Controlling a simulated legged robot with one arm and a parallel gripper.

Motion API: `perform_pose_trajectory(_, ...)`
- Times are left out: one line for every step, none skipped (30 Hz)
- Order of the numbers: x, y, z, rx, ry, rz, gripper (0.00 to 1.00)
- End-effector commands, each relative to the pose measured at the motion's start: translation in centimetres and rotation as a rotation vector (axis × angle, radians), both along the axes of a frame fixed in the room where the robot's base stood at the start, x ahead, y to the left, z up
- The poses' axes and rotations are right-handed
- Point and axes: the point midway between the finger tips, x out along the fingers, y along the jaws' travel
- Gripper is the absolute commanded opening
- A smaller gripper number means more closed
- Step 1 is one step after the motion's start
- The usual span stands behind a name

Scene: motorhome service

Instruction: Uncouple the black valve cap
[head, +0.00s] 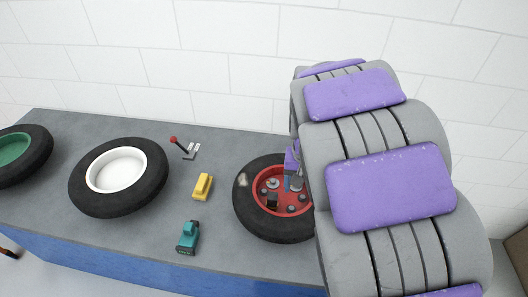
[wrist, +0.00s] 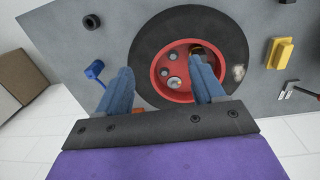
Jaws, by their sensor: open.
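A tyre (head: 247,212) with a red hub (head: 295,207) lies on the grey bench, partly covered by my arm. A small black piece (head: 272,201), possibly the black valve cap, stands in the hub among several grey round fittings. In the wrist view the red hub (wrist: 160,86) shows grey fittings (wrist: 174,82). A dark piece (wrist: 197,48) with a brownish edge sits at its far side, just beyond my right finger, which partly hides that side. My gripper (wrist: 161,68) is open, its two blue fingers apart over the tyre and empty. In the head view its fingers are mostly hidden.
The bench (head: 232,150) also holds a yellow block (head: 202,187), a teal device (head: 188,237), a red-tipped lever (head: 182,146) and a white-hubbed tyre (head: 73,190). The wrist view shows a blue lever (wrist: 96,71) and a black round piece (wrist: 92,21) beside the tyre.

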Motion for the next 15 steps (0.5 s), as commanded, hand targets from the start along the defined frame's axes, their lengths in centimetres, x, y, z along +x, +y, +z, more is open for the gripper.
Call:
perform_pose_trajectory(1.8, 0.3, 0.0, 0.000, 0.000, -0.001, 0.68)
perform_pose_trajectory(2.9, 0.7, -0.1, 0.002, -0.009, 0.000, 0.68)
perform_pose_trajectory(4.2, 1.4, -0.4, 0.003, -0.014, 0.003, 0.68)
perform_pose_trajectory(5.1, 1.9, -0.7, 0.007, -0.017, 0.005, 0.68)
perform_pose_trajectory(5.8, 2.5, -0.9, 0.007, -0.020, 0.008, 0.68)
perform_pose_trajectory(6.8, 3.5, -1.4, 0.009, -0.023, 0.012, 0.68)
perform_pose_trajectory(7.5, 4.2, -1.7, 0.009, -0.026, 0.015, 0.68)
perform_pose_trajectory(8.1, 5.0, -1.9, 0.011, -0.028, 0.018, 0.68)
perform_pose_trajectory(8.7, 6.0, -2.3, 0.010, -0.030, 0.021, 0.68)
perform_pose_trajectory(9.1, 6.8, -2.7, 0.009, -0.030, 0.024, 0.68)
perform_pose_trajectory(9.4, 7.5, -3.0, 0.008, -0.029, 0.027, 0.68)
perform_pose_trajectory(9.8, 8.3, -3.2, 0.009, -0.032, 0.030, 0.68)
perform_pose_trajectory(10.1, 8.8, -3.4, 0.010, -0.034, 0.032, 0.68)
perform_pose_trajectory(10.2, 9.2, -3.5, 0.008, -0.036, 0.034, 0.68)
perform_pose_trajectory(10.3, 9.7, -3.7, 0.007, -0.036, 0.035, 0.68)
